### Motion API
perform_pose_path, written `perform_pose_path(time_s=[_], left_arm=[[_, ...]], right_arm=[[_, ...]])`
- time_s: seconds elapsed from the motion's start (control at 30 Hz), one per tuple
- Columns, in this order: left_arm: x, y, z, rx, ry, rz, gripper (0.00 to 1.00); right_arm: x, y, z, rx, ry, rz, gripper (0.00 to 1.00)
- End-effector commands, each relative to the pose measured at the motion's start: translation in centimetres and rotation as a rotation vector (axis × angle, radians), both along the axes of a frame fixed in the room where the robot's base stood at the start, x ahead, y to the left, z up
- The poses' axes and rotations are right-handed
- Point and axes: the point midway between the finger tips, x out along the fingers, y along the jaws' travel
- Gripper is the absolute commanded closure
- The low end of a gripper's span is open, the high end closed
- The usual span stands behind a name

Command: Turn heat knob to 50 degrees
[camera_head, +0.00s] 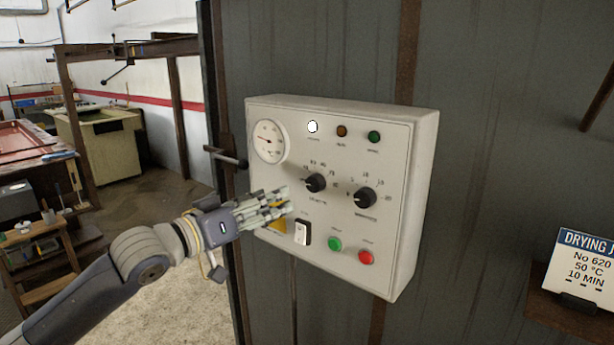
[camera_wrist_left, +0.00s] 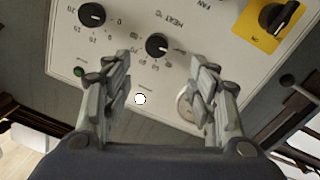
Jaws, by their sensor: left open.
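The heat knob (camera_head: 315,183) is the left of two black knobs on a pale control box (camera_head: 400,150). Its scale numbers are partly legible. In the left wrist view the heat knob (camera_wrist_left: 157,45) shows beside the label "HEAT °C", with a light pointer mark at its right side, towards the gauge side of the box. My left gripper (camera_head: 281,203) is in front of the box, to the lower left of the knob. In the wrist view its fingers (camera_wrist_left: 160,72) are spread and empty, with the knob seen between and beyond their tips. I see no contact. My right gripper does not show.
The box also carries a gauge (camera_head: 268,141), a lit white lamp (camera_head: 312,126), a timer knob (camera_head: 365,197), a white fan switch (camera_head: 302,232), and green (camera_head: 335,243) and red (camera_head: 366,257) buttons. A sign (camera_head: 583,268) reads 50 °C, 10 MIN. A dark handle (camera_head: 228,158) protrudes left of the box.

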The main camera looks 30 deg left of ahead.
Motion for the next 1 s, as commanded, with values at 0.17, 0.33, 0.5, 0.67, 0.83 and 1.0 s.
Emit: perform_pose_path(time_s=[0.17,0.33,0.5,0.67,0.83,1.0], left_arm=[[0.6,-0.7,0.6,0.000,-0.005,-0.013,0.47],[2.4,-1.0,0.8,0.003,-0.006,-0.012,0.47],[4.1,-1.2,0.8,0.001,-0.007,-0.010,0.47],[5.7,-1.4,0.8,0.000,-0.008,-0.009,0.47],[7.3,-1.6,0.8,0.000,-0.008,-0.009,0.47],[8.8,-1.8,0.8,-0.001,-0.007,-0.007,0.47]], right_arm=[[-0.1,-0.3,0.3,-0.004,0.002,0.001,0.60],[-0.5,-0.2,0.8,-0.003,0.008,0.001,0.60],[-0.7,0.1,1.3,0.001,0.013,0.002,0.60],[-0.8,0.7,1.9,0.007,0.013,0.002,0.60],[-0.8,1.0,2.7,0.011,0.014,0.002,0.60],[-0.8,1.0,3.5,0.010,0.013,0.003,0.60]])
